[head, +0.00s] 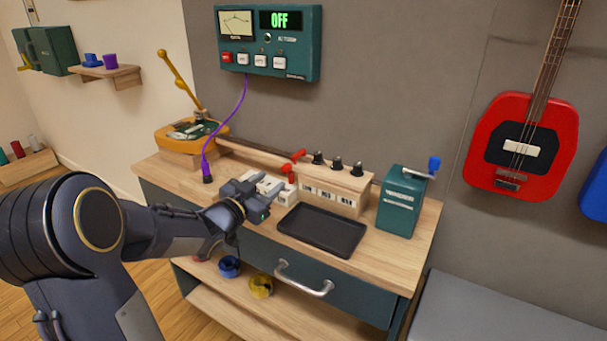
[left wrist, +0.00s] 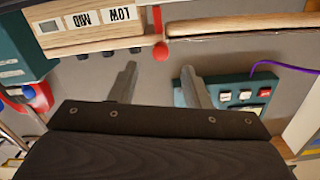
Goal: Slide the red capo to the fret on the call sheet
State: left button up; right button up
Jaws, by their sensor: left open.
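The red capo (head: 293,160) sits on a long wooden neck (head: 250,151) that runs along the back of the bench. In the left wrist view the capo (left wrist: 160,50) shows as a red bar with a round red knob, at the left end of the visible neck (left wrist: 240,24). My left gripper (head: 272,189) is open and empty, in front of the neck and apart from the capo. In the wrist view the capo lies beyond the gap between its fingertips (left wrist: 158,70). I cannot make out the call sheet or any fret marking. My right gripper is not in view.
A wooden box (head: 352,186) with black knobs and labels including LOW and MID stands right of the capo. A black tray (head: 322,231), a green crank box (head: 400,202) and an orange turntable-like device (head: 180,137) share the bench.

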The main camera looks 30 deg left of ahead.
aim_at(283, 170)
pick_arm(q)
jog(key=w, duration=0.6)
jog(key=shift+w+d+r, duration=0.1)
jog(key=shift+w+d, duration=0.15)
jog(key=shift+w, duration=0.1)
grip_shut()
